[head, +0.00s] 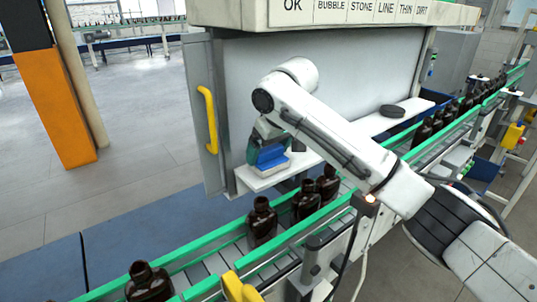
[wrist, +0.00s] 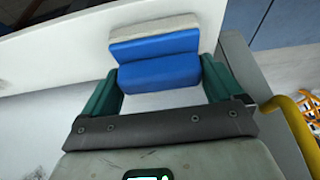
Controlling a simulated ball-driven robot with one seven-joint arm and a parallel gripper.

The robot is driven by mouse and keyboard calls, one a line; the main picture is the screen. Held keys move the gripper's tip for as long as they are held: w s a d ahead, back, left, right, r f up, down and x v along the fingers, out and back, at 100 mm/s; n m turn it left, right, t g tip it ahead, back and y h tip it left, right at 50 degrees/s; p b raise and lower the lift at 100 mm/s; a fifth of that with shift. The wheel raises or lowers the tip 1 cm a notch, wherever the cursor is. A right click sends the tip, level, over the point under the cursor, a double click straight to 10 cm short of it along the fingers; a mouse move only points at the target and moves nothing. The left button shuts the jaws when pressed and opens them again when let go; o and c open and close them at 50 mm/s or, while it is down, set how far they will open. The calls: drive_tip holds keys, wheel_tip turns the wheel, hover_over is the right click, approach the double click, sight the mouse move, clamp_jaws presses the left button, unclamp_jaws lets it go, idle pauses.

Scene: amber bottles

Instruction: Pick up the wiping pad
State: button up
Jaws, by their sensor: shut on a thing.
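The wiping pad is a blue block with a pale layer along one side. In the wrist view the wiping pad (wrist: 155,60) sits between the two green fingers of my gripper (wrist: 160,85), which are shut on it. In the head view the wiping pad (head: 270,158) is at the left end of the white shelf (head: 345,138), with its pale side low, close to the shelf top. I cannot tell whether it touches the shelf. My gripper (head: 262,150) reaches down to it from above, and its fingers partly cover the pad.
A conveyor with green rails (head: 205,250) carries several dark amber bottles (head: 262,222) in front of the shelf. A yellow handle (head: 208,118) stands left of the shelf on the grey cabinet. A dark round object (head: 392,111) lies on the shelf's right part.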

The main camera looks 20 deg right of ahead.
sight(268, 148)
drive_tip(key=shift+r, duration=0.5)
wheel_tip(268, 148, up, 2)
drive_tip(key=shift+r+b, duration=0.1)
drive_tip(key=shift+b, duration=0.3)
drive_tip(key=s+a+b, duration=0.1)
drive_tip(key=s+a, duration=1)
drive_tip(key=a, duration=0.3)
drive_tip(key=shift+b, duration=0.35)
drive_tip(key=shift+s+a+r, duration=0.1)
